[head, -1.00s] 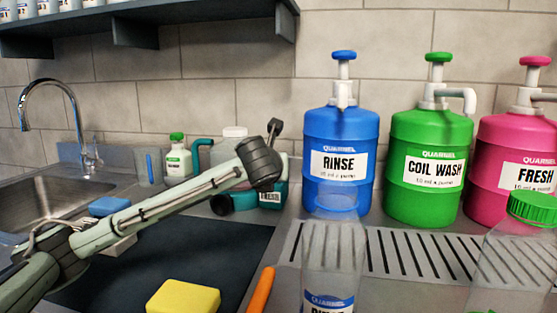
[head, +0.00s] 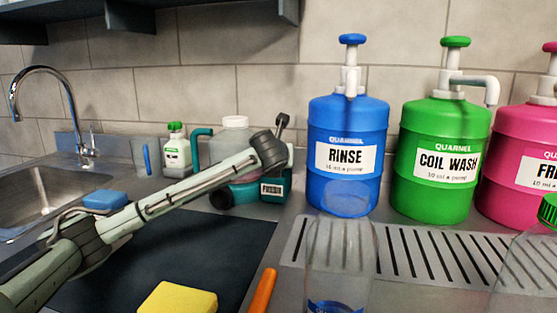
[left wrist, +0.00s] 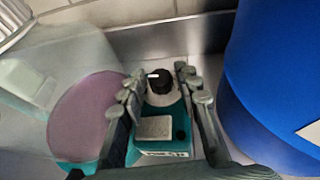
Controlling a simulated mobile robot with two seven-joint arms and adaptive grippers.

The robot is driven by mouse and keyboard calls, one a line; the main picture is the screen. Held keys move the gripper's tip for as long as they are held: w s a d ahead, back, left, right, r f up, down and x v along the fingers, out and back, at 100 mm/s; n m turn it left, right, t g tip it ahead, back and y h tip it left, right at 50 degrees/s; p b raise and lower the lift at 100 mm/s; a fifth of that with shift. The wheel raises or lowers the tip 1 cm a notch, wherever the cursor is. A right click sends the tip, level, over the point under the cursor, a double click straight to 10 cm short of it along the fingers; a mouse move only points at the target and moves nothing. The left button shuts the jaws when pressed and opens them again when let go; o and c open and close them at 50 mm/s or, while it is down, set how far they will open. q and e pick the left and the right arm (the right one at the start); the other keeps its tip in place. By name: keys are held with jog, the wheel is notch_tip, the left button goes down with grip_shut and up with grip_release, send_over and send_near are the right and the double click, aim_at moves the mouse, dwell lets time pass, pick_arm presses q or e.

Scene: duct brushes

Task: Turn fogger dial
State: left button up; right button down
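The teal fogger (head: 245,193) stands on the counter behind my left arm, its label (head: 271,190) partly visible and its top mostly hidden. In the left wrist view its black dial (left wrist: 159,86) with a white mark sits on a pale round collar. Below it are a grey square plate (left wrist: 155,127) and a small dark knob. My left gripper (left wrist: 161,77) is open, with one finger on each side of the dial. I see a gap on both sides; contact is not visible. My right gripper is not in view.
A blue RINSE drum (head: 346,165) stands close right of the fogger, with green (head: 438,165) and pink (head: 520,165) drums beyond. A translucent container (left wrist: 60,85) is close on the left. A clear bottle (head: 340,265) and yellow sponge (head: 178,299) are in front.

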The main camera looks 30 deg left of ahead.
pick_arm(q)
grip_shut()
jog(key=shift+w+d+n+g+y, duration=0.15)
jog(key=shift+n+g+y, duration=0.25)
jog(key=shift+n+y, duration=0.15)
jog(key=shift+n+g+y, duration=0.5)
jog(key=shift+n+y, duration=0.45)
grip_release()
jog(key=v, duration=1.2)
jog(key=shift+r, duration=0.1)
